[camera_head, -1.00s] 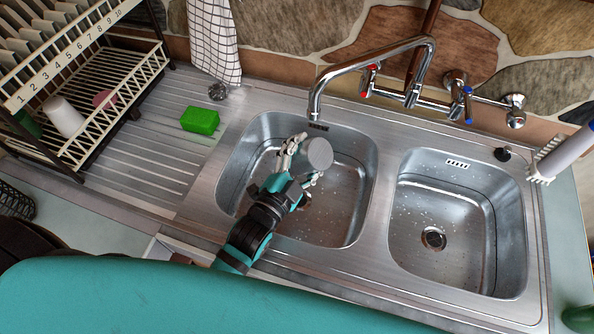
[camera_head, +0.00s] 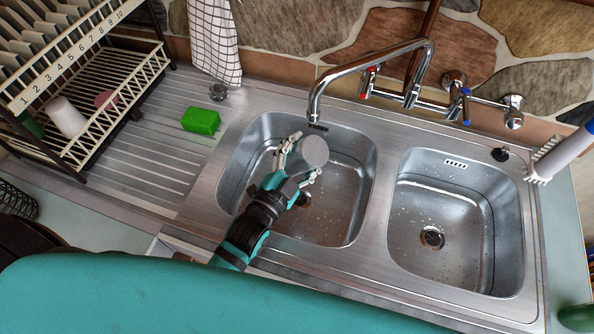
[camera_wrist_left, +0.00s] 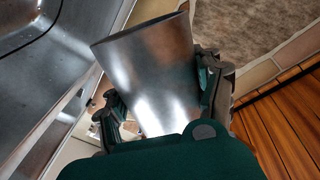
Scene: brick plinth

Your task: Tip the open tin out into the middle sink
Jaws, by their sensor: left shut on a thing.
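My left gripper (camera_head: 305,156) is shut on the tin (camera_head: 316,152), a plain grey metal cylinder, and holds it over the left-hand basin (camera_head: 345,222), near the middle of the head view. A flat grey round end of the tin faces the head camera. In the left wrist view the tin (camera_wrist_left: 155,70) stands between the two fingers, with a thin rim at its far end. Its inside and any contents are hidden. I cannot tell its exact tilt. My right gripper is not in view.
A chrome tap (camera_head: 372,65) arches behind and above the left-hand basin. A second, empty basin (camera_head: 470,190) with water drops lies to the right. A green sponge (camera_head: 201,120) lies on the ribbed drainboard, beside a dish rack (camera_head: 110,95). A brush (camera_head: 560,155) is at far right.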

